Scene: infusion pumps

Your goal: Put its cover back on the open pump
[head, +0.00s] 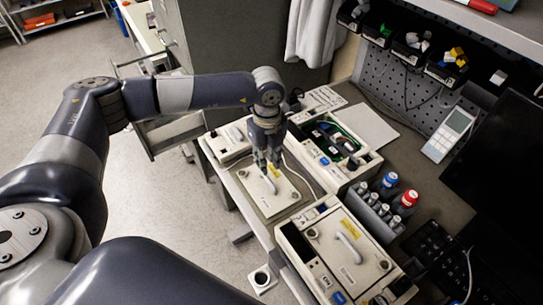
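The open pump (316,167) stands on the bench right of my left arm, its top uncovered and a green circuit board and dark parts showing inside. My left gripper (268,169) points down over the far part of the cover, close to the handle. Its fingers look apart, with nothing seen held between them. Whether they touch the handle is unclear. My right gripper is out of view.
A closed pump (318,232) with a handle stands in front. Another pale unit (228,143) stands behind the cover. A keyboard, monitor and handheld device (451,134) are at right.

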